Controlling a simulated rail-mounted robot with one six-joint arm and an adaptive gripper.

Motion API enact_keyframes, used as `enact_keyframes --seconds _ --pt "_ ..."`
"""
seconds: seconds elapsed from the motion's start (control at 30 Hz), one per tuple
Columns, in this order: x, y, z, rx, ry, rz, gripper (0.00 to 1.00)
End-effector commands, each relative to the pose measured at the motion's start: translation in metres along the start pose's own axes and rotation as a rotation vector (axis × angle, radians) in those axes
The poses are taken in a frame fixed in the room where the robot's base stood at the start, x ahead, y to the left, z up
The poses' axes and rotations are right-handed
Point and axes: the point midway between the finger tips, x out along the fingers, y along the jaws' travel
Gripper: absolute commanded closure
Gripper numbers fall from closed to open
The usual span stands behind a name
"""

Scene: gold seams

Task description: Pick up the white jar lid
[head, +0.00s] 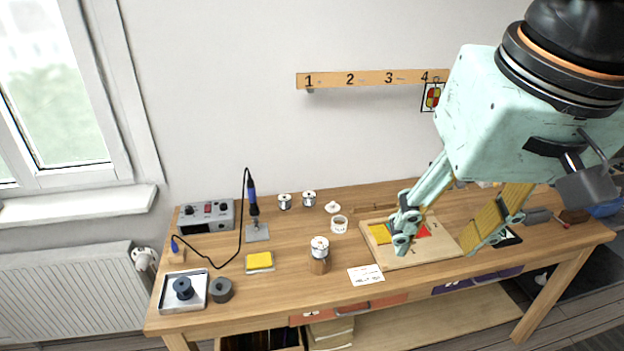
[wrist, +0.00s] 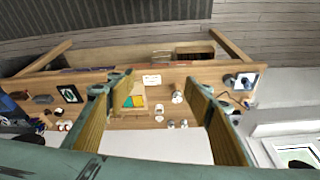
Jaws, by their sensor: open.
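The white jar lid (head: 333,207) lies on the wooden table, a small round lid with a knob. It stands just behind a small white open jar (head: 339,223), apart from it. In the wrist view the lid (wrist: 159,118) shows small and far off, between the two fingers, with the jar (wrist: 159,108) beside it. My gripper (head: 452,226) is open and empty, its fingers spread wide. It hangs high, to the right of the lid in the head view, and hides part of the wooden board.
A wooden board (head: 397,259) with coloured pieces lies right of the jar. A soldering iron stand (head: 256,232) is further left.

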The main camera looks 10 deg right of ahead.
Motion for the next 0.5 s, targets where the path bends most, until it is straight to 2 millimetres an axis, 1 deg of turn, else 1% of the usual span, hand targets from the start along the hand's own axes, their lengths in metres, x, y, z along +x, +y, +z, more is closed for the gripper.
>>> enact_keyframes --seconds 0.03,0.1,0.5 --pt "0.001 -0.001 -0.010 0.020 -0.006 0.001 0.53" --pt "0.001 -0.003 -0.024 0.052 -0.012 0.002 0.53" --pt "0.013 -0.013 -0.101 0.235 -0.044 0.011 0.53"
